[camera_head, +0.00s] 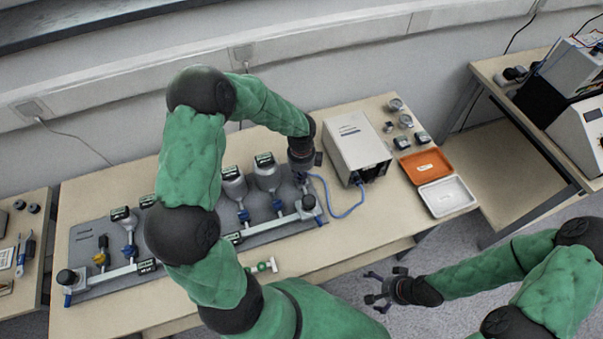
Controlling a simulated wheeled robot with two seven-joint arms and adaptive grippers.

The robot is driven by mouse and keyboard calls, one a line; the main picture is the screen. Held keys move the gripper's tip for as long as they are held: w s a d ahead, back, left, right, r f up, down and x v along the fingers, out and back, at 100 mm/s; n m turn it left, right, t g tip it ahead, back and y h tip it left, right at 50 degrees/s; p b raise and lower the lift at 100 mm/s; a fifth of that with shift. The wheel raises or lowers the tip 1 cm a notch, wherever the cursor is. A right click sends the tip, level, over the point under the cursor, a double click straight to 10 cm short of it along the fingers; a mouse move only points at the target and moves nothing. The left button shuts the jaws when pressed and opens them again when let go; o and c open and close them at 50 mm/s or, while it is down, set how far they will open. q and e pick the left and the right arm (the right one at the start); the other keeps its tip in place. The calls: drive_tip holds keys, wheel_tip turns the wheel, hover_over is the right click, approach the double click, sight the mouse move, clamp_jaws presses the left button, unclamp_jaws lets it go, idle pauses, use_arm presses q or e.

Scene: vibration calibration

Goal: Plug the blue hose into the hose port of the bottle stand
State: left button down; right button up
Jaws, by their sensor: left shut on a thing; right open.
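The bottle stand (286,232) is a grey board with a long rail, several inverted grey bottles and blue valves. A bottle (265,172) stands just left of my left gripper (304,182). That gripper points down over the stand's right end and is shut on the blue hose (343,215). The hose loops from there over the table to the front of a white box (357,143). The held hose end and the hose port are too small or hidden to tell apart. My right gripper (376,291) is open and empty, off the table's front edge.
An orange tray (433,152) and a white tray (470,203) lie at the table's right end, near several small metal items. A green-and-white piece (262,267) lies in front of the stand. My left arm covers the stand's middle.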

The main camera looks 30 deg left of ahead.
use_arm(q)
drive_tip(key=shift+m+p, duration=2.9)
drive_tip(key=shift+m, duration=0.1)
idle(0.8)
drive_tip(key=shift+m+p, duration=2.9)
idle(1.3)
